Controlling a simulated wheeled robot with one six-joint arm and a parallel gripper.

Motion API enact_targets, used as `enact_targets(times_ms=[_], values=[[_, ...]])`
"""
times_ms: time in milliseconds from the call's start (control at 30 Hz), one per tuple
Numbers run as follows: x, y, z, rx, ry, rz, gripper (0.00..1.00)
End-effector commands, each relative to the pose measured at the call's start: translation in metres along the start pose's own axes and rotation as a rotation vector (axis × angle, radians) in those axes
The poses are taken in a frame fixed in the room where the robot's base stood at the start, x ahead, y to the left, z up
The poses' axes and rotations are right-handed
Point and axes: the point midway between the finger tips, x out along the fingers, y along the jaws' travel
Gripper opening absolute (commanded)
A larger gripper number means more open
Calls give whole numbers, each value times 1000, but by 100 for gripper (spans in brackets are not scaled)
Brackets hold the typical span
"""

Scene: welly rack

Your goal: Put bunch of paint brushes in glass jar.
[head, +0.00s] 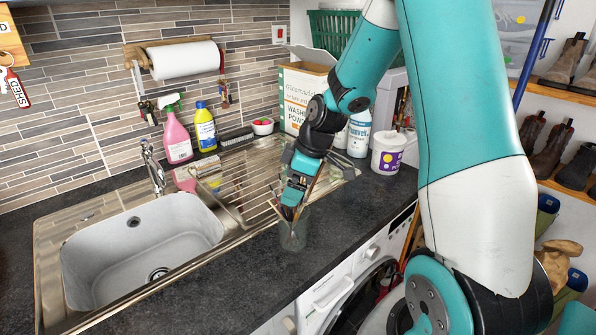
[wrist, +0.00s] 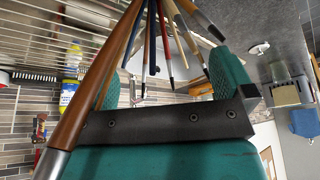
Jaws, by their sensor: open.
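The glass jar (head: 293,235) stands upright on the dark worktop, just right of the sink's drainer. The bunch of paint brushes (head: 290,213) is at the jar's mouth, with its lower ends seen within the clear glass. My gripper (head: 293,199) points down right above the jar, with its jaws open around the brushes. In the wrist view the brushes (wrist: 165,42) fan out between and in front of the open fingers (wrist: 172,68). One thick brown handle crosses the left finger. I cannot tell whether the brushes touch the jar's bottom.
The sink (head: 140,245) lies to the left. A pink spray bottle (head: 177,138), a yellow-and-blue bottle (head: 204,130) and a washing powder box (head: 300,98) stand behind. A white tub (head: 387,153) stands to the right. The worktop in front of the jar is clear.

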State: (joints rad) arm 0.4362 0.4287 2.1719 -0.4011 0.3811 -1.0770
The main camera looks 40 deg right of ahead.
Motion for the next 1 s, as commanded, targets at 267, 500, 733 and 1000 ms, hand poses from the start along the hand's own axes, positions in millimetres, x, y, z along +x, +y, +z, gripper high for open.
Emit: enact_targets(times_ms=[267,500,733,1000], values=[[-50,2,0,0,3,8,100],[-99,1,0,0,2,6,100],[-119,0,0,1,0,1,100],[-109,-70,-47,34,-10,-63,100]])
